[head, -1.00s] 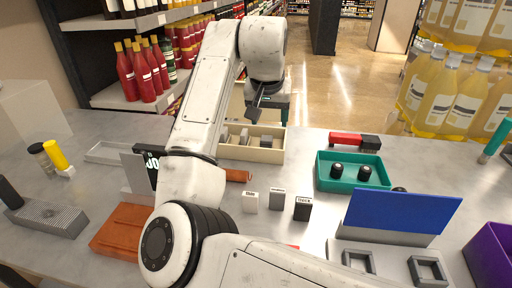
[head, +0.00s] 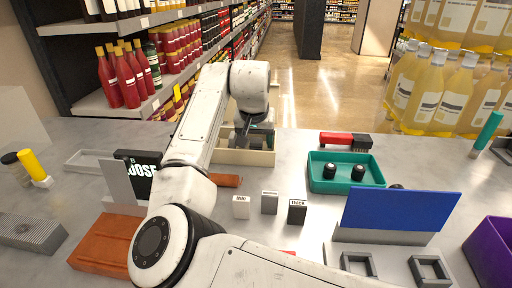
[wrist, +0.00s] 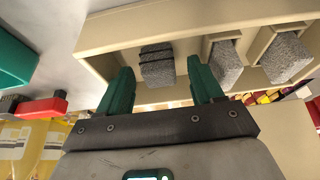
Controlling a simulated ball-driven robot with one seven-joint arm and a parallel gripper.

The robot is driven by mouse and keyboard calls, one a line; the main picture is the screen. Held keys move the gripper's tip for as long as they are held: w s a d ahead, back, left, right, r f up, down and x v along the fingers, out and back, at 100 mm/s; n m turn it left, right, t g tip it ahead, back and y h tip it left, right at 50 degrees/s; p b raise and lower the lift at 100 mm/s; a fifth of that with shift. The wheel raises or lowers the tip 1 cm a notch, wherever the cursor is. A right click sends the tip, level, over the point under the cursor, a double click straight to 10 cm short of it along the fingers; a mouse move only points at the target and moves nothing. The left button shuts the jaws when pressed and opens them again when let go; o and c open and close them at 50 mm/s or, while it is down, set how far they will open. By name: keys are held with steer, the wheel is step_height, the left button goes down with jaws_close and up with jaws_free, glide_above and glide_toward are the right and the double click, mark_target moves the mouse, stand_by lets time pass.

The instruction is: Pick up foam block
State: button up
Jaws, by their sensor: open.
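Several grey, speckled foam blocks stand in a beige bin (head: 262,158). In the wrist view, one block with dark bands (wrist: 157,64) lies between the fingertips. A narrower block (wrist: 226,63) and another block (wrist: 286,57) stand to its right, in other compartments. My gripper (wrist: 160,72) has two green fingers, spread apart with a gap on each side of the banded block. In the head view my gripper (head: 243,136) is down at the bin, and my arm and gripper hide most of the blocks.
A green tray (head: 318,180) with two black knobs stands right of the bin. A red-and-black brush (head: 345,140) lies behind it. Several small labelled blocks (head: 269,203) stand in front of the bin. A blue panel (head: 400,209) stands at the right.

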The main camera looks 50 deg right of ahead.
steer(key=shift+w+d+f, duration=0.1)
steer(key=shift+f, duration=0.25)
steer(key=c, duration=1)
steer(key=shift+r, duration=0.1)
steer(key=shift+c, duration=0.2)
